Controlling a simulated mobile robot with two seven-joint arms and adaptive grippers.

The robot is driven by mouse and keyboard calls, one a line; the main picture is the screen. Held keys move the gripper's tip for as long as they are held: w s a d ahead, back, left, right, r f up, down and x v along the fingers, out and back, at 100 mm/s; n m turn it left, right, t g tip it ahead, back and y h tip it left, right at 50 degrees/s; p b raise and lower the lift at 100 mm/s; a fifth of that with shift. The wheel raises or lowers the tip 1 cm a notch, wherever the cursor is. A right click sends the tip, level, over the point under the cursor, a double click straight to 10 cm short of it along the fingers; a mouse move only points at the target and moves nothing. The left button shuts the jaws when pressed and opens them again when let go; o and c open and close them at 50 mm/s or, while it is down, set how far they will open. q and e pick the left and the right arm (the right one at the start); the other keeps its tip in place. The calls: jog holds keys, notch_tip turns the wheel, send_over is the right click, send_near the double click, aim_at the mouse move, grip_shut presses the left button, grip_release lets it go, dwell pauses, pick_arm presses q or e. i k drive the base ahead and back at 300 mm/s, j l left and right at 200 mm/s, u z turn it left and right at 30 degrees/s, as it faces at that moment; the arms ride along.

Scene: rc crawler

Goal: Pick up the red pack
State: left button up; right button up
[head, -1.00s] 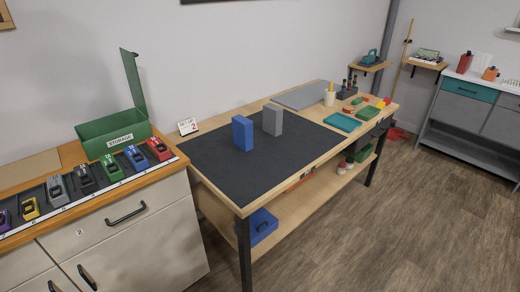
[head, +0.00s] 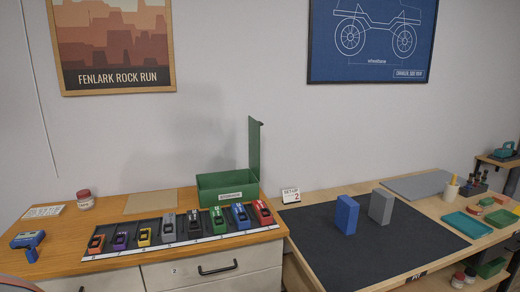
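A red pack (head: 262,212) lies at the right end of a row of coloured packs on a dark numbered strip (head: 153,227), on the wooden top of the left cabinet. A green pack (head: 217,219) and a blue pack (head: 240,216) lie to its left. An orange-red pack (head: 96,243) lies at the far left end of the row. Neither of my grippers is in view.
An open green storage box (head: 228,186) stands behind the red pack, its lid raised. To the right, a blue block (head: 346,214) and a grey block (head: 382,206) stand on a dark mat (head: 330,255). A blue tool (head: 28,242) lies at the far left.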

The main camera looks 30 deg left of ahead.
aim_at(264, 216)
jog(key=i+l+u, duration=0.2)
jog(key=u, duration=1)
jog(key=i+l+u, duration=0.1)
jog(key=l+u, duration=0.55)
jog(key=l, duration=0.2)
jog(key=l+u, duration=0.25)
jog(key=l, duration=1.6)
jog(key=i+j+z, duration=0.25)
jog(key=j, duration=0.75)
jog(key=j+z, duration=0.25)
jog(key=j, duration=0.75)
jog(key=k, duration=0.05)
